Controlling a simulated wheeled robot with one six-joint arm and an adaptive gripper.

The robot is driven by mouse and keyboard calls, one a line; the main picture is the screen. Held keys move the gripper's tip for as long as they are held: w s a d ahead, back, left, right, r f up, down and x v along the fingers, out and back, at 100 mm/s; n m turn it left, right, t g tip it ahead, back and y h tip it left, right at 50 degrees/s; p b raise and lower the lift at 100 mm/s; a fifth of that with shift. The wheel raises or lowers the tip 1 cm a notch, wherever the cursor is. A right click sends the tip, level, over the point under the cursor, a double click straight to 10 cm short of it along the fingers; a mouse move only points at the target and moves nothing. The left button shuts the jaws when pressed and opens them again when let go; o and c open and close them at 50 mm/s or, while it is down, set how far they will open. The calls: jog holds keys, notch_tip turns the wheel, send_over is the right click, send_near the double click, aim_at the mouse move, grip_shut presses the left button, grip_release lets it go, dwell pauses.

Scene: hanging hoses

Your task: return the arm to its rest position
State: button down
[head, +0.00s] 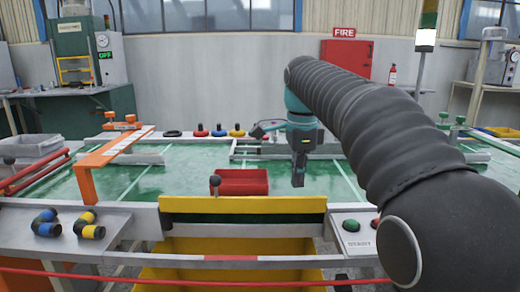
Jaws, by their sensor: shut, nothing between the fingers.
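My gripper (299,172) hangs from the end of my arm, pointing down, over the green table (330,190). Its fingers are close together, with nothing seen between them. It is to the right of a red bin (240,182) and apart from it. My arm, in a ribbed dark cover, reaches in from the right and hides part of the table's right side.
A yellow panel (243,205) stands along the table's front edge. An orange frame (92,165) stands at left. Green surface is clear left of the bin.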

jog(key=s+d+f+n+t, duration=0.2)
jog(key=s+f+n, duration=0.6)
jog(key=s, duration=0.5)
jog(key=s+d+f+n+t, duration=0.3)
jog(key=s+d+f+n, duration=0.2)
jog(key=s+f+n, duration=0.3)
jog(key=s, duration=0.4)
jog(key=shift+s+d, duration=0.15)
jog(key=shift+s, duration=0.2)
